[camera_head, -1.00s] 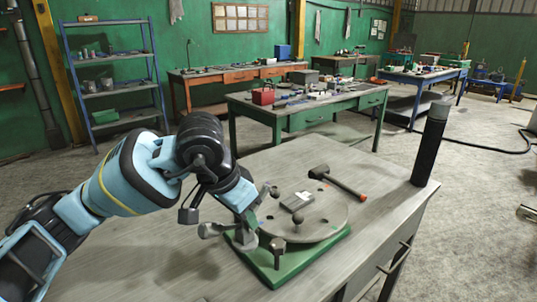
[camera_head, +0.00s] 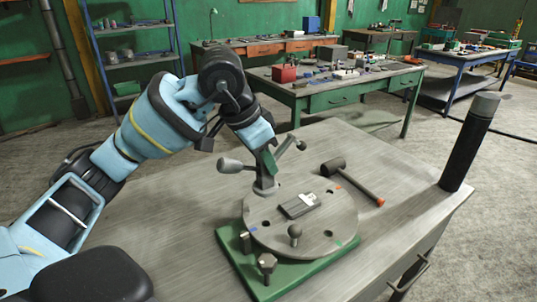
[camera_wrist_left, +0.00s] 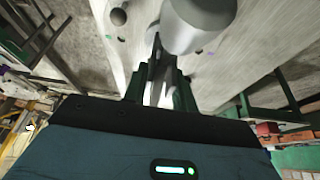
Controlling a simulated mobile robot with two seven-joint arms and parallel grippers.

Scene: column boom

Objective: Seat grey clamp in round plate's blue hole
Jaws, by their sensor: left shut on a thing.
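My left gripper (camera_head: 268,163) is shut on the grey clamp (camera_head: 264,184), which has a thick grey handle to the left and a thinner arm with a dark knob to the right. The clamp is upright, its foot at the back-left rim of the round plate (camera_head: 325,216); I cannot tell whether it touches. The plate has several dark holes with small colour marks. The blue mark is at the plate's left front, apart from the clamp, with a dark hole beside it. In the left wrist view the clamp's handle (camera_wrist_left: 198,20) looms large beyond the fingers. My right gripper is out of view.
A grey block (camera_head: 300,205) and a ball knob (camera_head: 295,232) stand on the plate. Its green base (camera_head: 270,287) carries a dark bolt (camera_head: 267,263) at the front. A hammer (camera_head: 355,183) lies behind right; a black cylinder (camera_head: 468,145) stands at the table's right.

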